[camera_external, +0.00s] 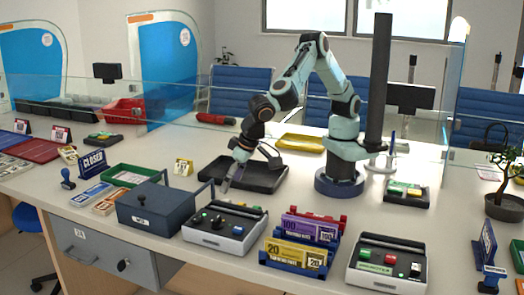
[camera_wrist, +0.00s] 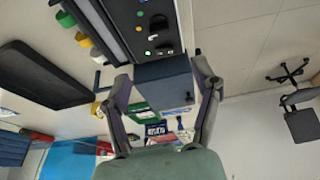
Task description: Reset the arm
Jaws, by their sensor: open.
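My arm stands on the counter (camera_external: 330,240) and bends over to the left in the external view. My gripper (camera_external: 230,182) points down near the left end of a black tray (camera_external: 262,187), behind the blue-grey box. The blue-grey box (camera_wrist: 163,85) shows beyond the fingers in that view. I cannot tell the exact height of the fingertips above the counter.
The lidded blue-grey box (camera_external: 155,212) and a grey button console (camera_external: 225,226) stand in front of my gripper. A green tray (camera_external: 133,175) and a CLOSED sign (camera_external: 93,163) are to the left. A glass screen (camera_external: 200,105) runs behind; a dark post (camera_external: 380,85) stands beside my arm.

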